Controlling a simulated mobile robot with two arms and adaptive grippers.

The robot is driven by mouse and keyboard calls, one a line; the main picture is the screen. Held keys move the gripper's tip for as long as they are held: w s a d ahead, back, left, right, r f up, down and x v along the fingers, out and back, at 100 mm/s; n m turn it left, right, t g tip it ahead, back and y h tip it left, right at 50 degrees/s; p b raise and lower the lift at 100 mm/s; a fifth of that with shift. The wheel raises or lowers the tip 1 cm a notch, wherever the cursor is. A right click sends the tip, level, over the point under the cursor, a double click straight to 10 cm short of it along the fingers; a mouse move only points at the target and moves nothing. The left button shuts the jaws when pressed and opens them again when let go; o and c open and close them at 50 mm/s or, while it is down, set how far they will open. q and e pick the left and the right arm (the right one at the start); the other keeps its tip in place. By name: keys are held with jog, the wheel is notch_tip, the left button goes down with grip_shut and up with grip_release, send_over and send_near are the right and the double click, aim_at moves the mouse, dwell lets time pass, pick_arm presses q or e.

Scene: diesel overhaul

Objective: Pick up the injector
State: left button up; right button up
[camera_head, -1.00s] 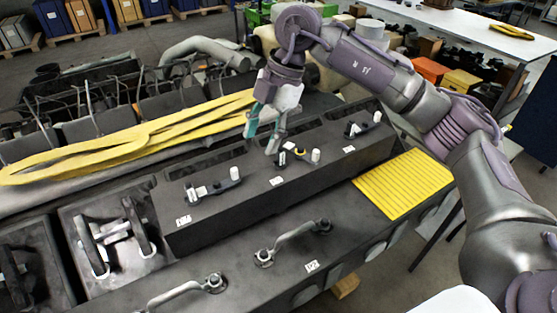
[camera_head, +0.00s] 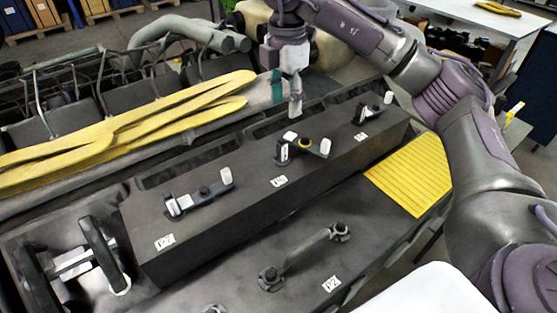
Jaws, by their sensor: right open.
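Three small black-and-white fittings sit along the top of a long dark block. The middle fitting (camera_head: 312,150), with a yellow ring and white ends, looks like the injector, though I cannot be sure. The left fitting (camera_head: 200,192) and the right fitting (camera_head: 372,108) have no yellow ring. My right gripper (camera_head: 286,97) points down just behind the middle fitting. Its fingers are apart, with nothing between them; one shows teal. The grey fingertip appears just above the fitting in the picture; the exact gap is unclear. My left gripper is not in view.
The dark block (camera_head: 215,228) carries white labels. A yellow ribbed mat (camera_head: 412,178) lies at right. Long yellow straps (camera_head: 120,130) lie behind at left. A metal handle (camera_head: 300,255) stands on the front ledge. A white table (camera_head: 465,30) is at back right.

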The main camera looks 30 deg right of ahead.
aim_at(282, 141)
jog(key=f, duration=0.3)
jog(key=f+p, duration=0.1)
jog(key=f, duration=0.2)
jog(key=shift+s+f, duration=0.2)
jog(key=shift+f, duration=0.55)
jog(key=f+p, duration=0.2)
jog(key=f, duration=0.1)
jog(key=f+p, duration=0.1)
jog(key=shift+w+a+f, duration=0.2)
jog(key=shift+w+f, duration=0.15)
jog(key=shift+w, duration=0.05)
jog(key=shift+f, duration=0.35)
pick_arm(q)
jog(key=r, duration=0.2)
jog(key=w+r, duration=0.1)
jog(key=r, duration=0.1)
pick_arm(e)
grip_shut()
